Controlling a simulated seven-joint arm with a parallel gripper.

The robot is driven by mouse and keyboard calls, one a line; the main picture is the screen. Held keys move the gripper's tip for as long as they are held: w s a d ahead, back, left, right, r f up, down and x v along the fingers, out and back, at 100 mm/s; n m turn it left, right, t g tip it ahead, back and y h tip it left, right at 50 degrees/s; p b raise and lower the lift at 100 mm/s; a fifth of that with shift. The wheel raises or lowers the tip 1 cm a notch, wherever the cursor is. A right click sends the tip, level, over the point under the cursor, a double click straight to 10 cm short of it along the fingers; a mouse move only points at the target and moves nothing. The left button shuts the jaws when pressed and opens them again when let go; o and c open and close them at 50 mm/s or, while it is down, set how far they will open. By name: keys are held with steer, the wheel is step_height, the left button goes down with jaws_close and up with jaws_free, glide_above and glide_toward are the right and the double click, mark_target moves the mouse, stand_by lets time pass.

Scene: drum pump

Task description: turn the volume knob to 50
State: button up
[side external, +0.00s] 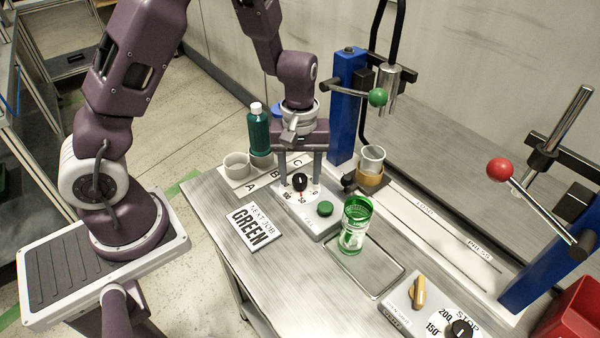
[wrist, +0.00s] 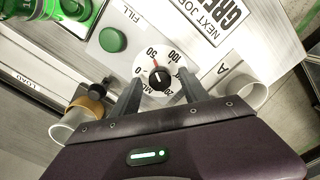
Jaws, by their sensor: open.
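The volume knob (side external: 300,181) is a black round knob on a white dial on the grey fill panel. It also shows in the wrist view (wrist: 159,79), with the numbers 0, 50, 100 and 200 and "ML" around it. A red mark lies at the knob's edge on the side of the 50; the exact setting is too small to read surely. My gripper (side external: 299,178) points down over the dial, one finger on each side of the knob. In the wrist view my gripper (wrist: 160,86) is open, with gaps between fingers and knob.
A green FILL button (side external: 325,208) sits beside the dial. A green glass (side external: 355,225) stands just right of the panel. A "NEXT JOB GREEN" card (side external: 251,228) lies to the left. Cups (side external: 237,166) and a green bottle (side external: 258,132) stand behind. A second dial (side external: 460,331) is at front right.

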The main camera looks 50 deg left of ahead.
mark_target(300, 177)
step_height(300, 177, up, 7)
steer(key=shift+f, duration=0.1)
steer(key=s+d+r+m+t+h, duration=0.1)
steer(key=s+d+r+m, duration=0.2)
steer(key=r, duration=0.4)
steer(key=s+r+m+t, duration=0.2)
steer(key=s+r, duration=0.4)
steer(key=s+r+m+t+y, duration=0.1)
steer(key=s+m, duration=0.4)
steer(key=s, duration=0.5)
step_height(300, 177, up, 2)
steer(key=shift+a+r+t, duration=0.1)
steer(key=shift+a+t, duration=0.1)
steer(key=shift+t, duration=0.6)
steer(key=shift+w, duration=0.1)
